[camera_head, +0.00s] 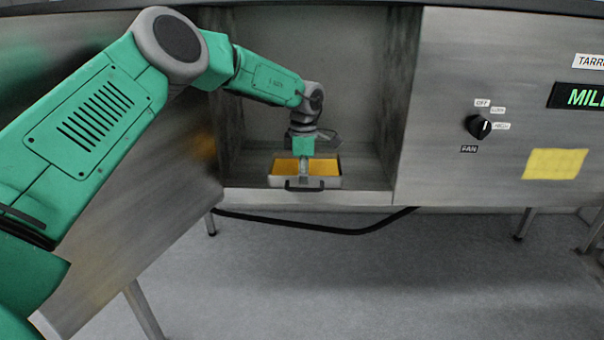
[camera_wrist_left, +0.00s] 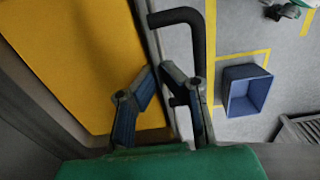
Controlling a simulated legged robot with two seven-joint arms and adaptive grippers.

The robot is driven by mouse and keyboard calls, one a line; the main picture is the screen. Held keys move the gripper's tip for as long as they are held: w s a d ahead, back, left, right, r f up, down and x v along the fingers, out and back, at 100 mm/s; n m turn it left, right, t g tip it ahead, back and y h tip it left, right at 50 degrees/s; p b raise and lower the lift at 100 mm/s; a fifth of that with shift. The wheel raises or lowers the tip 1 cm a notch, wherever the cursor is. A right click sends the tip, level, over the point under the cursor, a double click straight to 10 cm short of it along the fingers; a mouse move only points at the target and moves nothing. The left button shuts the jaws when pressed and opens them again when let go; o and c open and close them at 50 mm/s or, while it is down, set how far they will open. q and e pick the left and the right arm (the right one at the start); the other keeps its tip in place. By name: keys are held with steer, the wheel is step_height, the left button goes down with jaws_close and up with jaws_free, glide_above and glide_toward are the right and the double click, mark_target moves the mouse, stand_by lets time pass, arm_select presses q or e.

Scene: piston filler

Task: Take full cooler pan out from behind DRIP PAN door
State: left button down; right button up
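The cooler pan (camera_head: 334,183) is a shallow metal tray full of orange-yellow liquid, with a black handle (camera_head: 305,187) on its front. It sits level in the open compartment, close to the front sill. The wrist view shows its liquid (camera_wrist_left: 75,60), front rim (camera_wrist_left: 150,45) and handle (camera_wrist_left: 182,17). My left gripper (camera_head: 304,172) reaches down at the middle of the front wall. Its fingers (camera_wrist_left: 158,72) stand on either side of the rim beside the handle, tips closed in against it. My right gripper is in neither view.
A metal panel (camera_head: 150,235), seemingly the open door, stands left of the compartment. Right is a cabinet front (camera_head: 450,60) with a fan knob (camera_head: 479,127). A black hose (camera_head: 340,231) hangs below the sill.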

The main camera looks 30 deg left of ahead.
arm_select(q)
steer(key=shift+s+f, duration=0.35)
steer(key=shift+s, duration=0.25)
steer(key=c, duration=1.6)
jaws_free()
steer(key=shift+c, duration=0.2)
steer(key=shift+w+a, duration=0.15)
steer(key=shift+w, duration=0.05)
step_height(320, 180, up, 12)
steer(key=shift+w, duration=0.15)
steer(key=shift+f, duration=0.1)
